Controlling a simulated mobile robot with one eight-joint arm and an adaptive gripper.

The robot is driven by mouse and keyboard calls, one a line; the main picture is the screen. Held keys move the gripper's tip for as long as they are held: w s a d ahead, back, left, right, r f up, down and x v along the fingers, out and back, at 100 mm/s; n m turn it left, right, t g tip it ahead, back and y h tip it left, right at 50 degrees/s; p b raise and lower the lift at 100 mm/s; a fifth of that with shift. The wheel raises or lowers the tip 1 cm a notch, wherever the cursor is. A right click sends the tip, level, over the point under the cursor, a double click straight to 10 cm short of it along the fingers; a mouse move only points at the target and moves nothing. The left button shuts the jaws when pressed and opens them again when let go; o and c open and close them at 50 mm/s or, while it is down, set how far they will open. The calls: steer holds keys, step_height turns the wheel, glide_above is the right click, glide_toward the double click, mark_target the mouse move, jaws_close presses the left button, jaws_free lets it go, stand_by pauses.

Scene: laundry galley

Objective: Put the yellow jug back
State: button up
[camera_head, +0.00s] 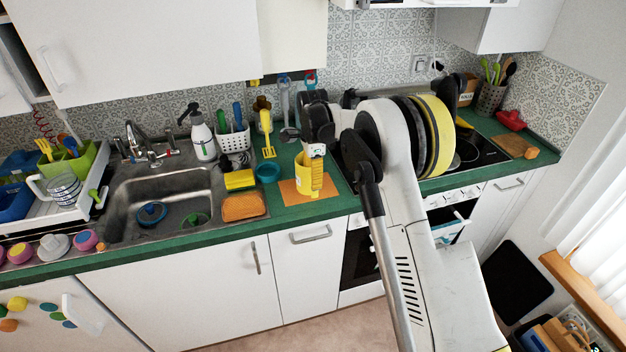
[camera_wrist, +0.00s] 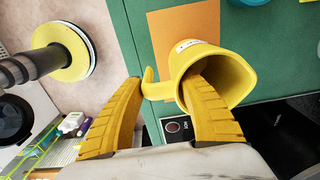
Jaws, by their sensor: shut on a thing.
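The yellow jug (camera_head: 301,174) is at the orange mat (camera_head: 290,196) on the green counter, right of the sink, and looks about upright. My gripper (camera_head: 317,176) comes down on it from above. In the wrist view the jug (camera_wrist: 224,63) shows its open mouth, with a pale label on its side. My gripper (camera_wrist: 165,80) is shut on the jug's handle side: one yellow finger reaches into the mouth, the other lies outside by the handle. The mat (camera_wrist: 182,30) shows beside the jug. I cannot tell whether the jug's base touches the mat.
A teal bowl (camera_head: 267,172), a yellow sponge (camera_head: 239,180) and an orange sponge (camera_head: 243,206) lie left of the jug by the sink (camera_head: 165,190). The black stove (camera_head: 470,150) is to the right.

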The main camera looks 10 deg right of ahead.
steer(key=shift+r, duration=0.1)
steer(key=o, duration=1.4)
steer(key=shift+f, duration=0.2)
steer(key=shift+c, duration=0.2)
